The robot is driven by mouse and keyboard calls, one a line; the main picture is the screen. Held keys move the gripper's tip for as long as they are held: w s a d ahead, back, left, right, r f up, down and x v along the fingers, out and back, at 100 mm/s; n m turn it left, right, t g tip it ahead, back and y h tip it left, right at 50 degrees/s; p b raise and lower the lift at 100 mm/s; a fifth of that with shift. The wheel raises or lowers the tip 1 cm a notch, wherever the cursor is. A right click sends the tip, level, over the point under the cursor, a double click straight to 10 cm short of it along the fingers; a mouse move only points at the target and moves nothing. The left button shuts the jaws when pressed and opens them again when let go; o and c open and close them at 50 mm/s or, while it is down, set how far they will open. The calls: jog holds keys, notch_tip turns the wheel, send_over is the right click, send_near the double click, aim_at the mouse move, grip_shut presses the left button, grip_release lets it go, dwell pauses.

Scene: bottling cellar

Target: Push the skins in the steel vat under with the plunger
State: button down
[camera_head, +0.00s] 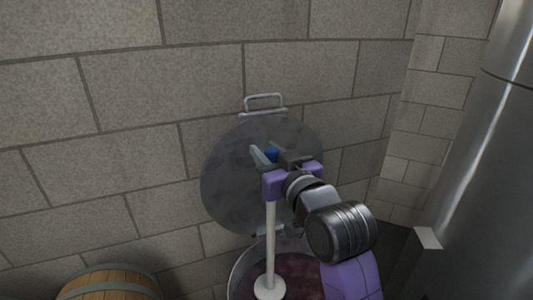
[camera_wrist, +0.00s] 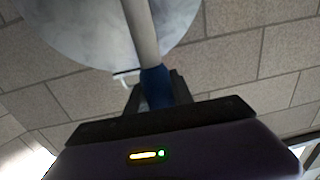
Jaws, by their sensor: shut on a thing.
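The steel vat (camera_head: 238,268) stands at the bottom centre of the head view with dark purple-red skins (camera_head: 303,272) inside. Its round grey lid (camera_head: 228,190) is tipped up open against the wall; part of it also shows in the wrist view (camera_wrist: 80,30). The plunger (camera_head: 270,235) is a pale rod with a round white disc at its foot, upright over the vat. The disc appears at or just above the skins; I cannot tell if it touches. My gripper (camera_head: 273,160) is shut on the plunger's blue grip, which shows between the fingers in the wrist view (camera_wrist: 156,88).
A wooden barrel (camera_head: 108,283) stands at the lower left. A tall steel tank (camera_head: 480,150) rises at the right. A stone block wall (camera_head: 130,110) closes the space behind the vat. The air left of the lid is clear.

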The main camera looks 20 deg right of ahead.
jog(key=shift+r+p, duration=0.7)
jog(key=shift+r, duration=0.45)
notch_tip(320, 180, up, 9)
jog(key=p, duration=0.7)
jog(key=shift+p, duration=0.4)
